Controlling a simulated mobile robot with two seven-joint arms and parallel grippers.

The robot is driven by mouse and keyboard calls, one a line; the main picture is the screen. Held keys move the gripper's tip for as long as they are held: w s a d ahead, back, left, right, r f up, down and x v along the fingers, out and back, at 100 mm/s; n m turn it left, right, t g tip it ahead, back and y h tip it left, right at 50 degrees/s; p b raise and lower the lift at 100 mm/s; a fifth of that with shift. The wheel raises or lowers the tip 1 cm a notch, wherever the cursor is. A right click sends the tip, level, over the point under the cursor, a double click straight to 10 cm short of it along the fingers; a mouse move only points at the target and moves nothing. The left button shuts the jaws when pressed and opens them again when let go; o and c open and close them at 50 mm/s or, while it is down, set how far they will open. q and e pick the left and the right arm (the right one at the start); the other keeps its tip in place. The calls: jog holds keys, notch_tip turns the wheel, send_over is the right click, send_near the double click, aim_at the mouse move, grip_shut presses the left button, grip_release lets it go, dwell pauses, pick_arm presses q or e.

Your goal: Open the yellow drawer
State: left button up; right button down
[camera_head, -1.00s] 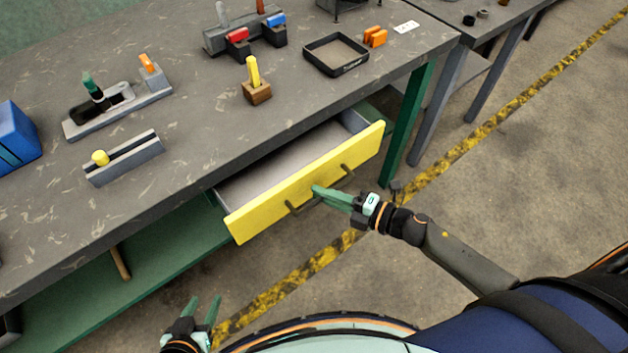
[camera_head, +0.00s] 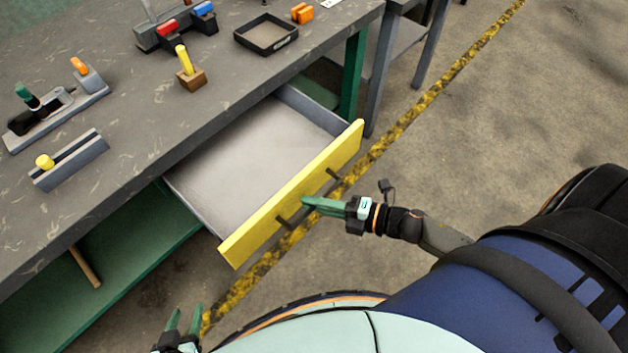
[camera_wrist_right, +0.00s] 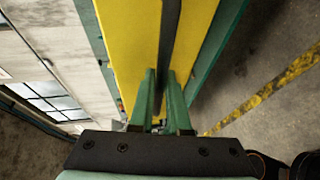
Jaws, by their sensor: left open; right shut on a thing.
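The yellow drawer (camera_head: 258,222) is pulled well out from under the workbench, and its empty grey inside (camera_head: 262,150) shows. A dark bar handle (camera_head: 290,219) runs along its yellow front. My right gripper (camera_head: 308,202) is at the middle of the handle, shut on it. In the right wrist view the green fingers (camera_wrist_right: 164,95) close around the dark handle (camera_wrist_right: 171,40) in front of the yellow panel. My left gripper (camera_head: 183,325) is open and empty at the lower left, away from the drawer.
The grey workbench top (camera_head: 120,110) carries a black tray (camera_head: 266,34), a wooden block with a yellow peg (camera_head: 191,78), and several fixtures. A green lower shelf (camera_head: 130,255) lies below. Floor with a yellow-black stripe (camera_head: 425,97) is clear to the right.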

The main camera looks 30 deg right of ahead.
jog(key=c, duration=0.9)
grip_release()
jog(key=v, duration=1.2)
jog(key=shift+s+d+r, duration=0.15)
jog(key=shift+r, duration=0.05)
jog(key=a+f+m+g+h+p, duration=0.1)
jog(key=a+m+h, duration=0.2)
jog(key=m, duration=0.5)
jog(key=w+a+f+m+h+p, duration=0.1)
jog(key=a+f+m+h+p, duration=0.1)
jog(key=m, duration=0.6)
jog(key=a+f+m+g+h+p, duration=0.1)
jog(key=a+m+h+p, duration=0.1)
jog(key=m, duration=0.5)
jog(key=shift+w+a+f+m+g+h, duration=0.1)
jog(key=shift+a+f+m+g+h, duration=0.1)
jog(key=shift+a+h, duration=0.25)
jog(key=shift+w+a+f+m+g+h, duration=0.1)
jog(key=shift+w+a+m+h, duration=0.1)
jog(key=shift+a+h, duration=0.25)
